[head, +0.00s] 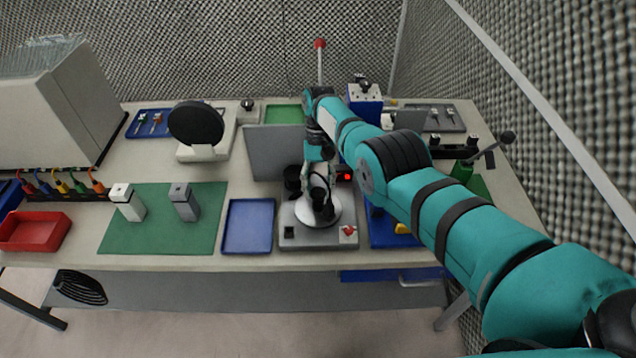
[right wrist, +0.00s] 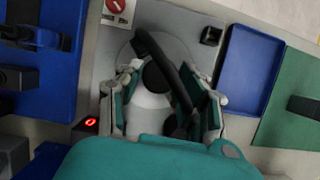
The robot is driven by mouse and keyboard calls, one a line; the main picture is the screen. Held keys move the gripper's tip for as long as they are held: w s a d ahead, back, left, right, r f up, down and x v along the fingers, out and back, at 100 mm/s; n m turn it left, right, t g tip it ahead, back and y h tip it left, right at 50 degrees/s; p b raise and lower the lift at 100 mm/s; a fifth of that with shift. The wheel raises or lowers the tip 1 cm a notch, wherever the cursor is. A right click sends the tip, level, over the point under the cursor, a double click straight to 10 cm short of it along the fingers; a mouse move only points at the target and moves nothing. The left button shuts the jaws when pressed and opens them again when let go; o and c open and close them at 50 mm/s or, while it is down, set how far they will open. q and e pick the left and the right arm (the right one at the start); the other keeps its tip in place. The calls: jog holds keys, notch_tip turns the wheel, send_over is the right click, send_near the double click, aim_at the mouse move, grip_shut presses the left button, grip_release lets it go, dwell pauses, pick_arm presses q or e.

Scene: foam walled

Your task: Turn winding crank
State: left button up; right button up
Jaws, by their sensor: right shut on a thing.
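The winding machine is a grey base (head: 317,238) with a round white disc (head: 332,216) on top, at the middle front of the table. A black crank arm (right wrist: 151,50) lies across the disc in the right wrist view. My right gripper (head: 320,193) points down over the disc, at the crank. In the right wrist view its teal fingers (right wrist: 166,92) stand on both sides of the crank's black part and are shut on it. The fingers and my arm hide part of the crank. My left gripper is out of view.
A red knob (head: 348,231) sits on the base's front right corner. A blue tray (head: 248,226) lies just left, then a green mat (head: 152,232) with two grey blocks. A grey panel (head: 272,152) stands behind the machine.

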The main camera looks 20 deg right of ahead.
jog(key=shift+d+r+m+t+y+p, duration=0.1)
jog(key=shift+m+t+y+p, duration=0.25)
jog(key=shift+m+p, duration=0.85)
jog(key=shift+r+m+t+y+p, duration=0.15)
jog(key=shift+m+y+p, duration=0.3)
jog(key=shift+m+p, duration=0.75)
jog(key=shift+s+f+m+t+y+p, duration=0.1)
jog(key=shift+m+t+y+p, duration=0.15)
jog(key=shift+m+p, duration=0.45)
jog(key=shift+s+f+m+t+y+p, duration=0.1)
jog(key=shift+m+t+y+p, duration=0.25)
jog(key=shift+m, duration=0.65)
jog(key=shift+m+t, duration=0.3)
jog(key=shift+m, duration=0.9)
jog(key=shift+s+d+m+t+p, duration=0.1)
jog(key=shift+m+t+p, duration=0.35)
jog(key=shift+m, duration=0.95)
jog(key=shift+m+t, duration=0.25)
jog(key=shift+m, duration=0.25)
jog(key=o, duration=1.1)
jog(key=shift+o, duration=0.2)
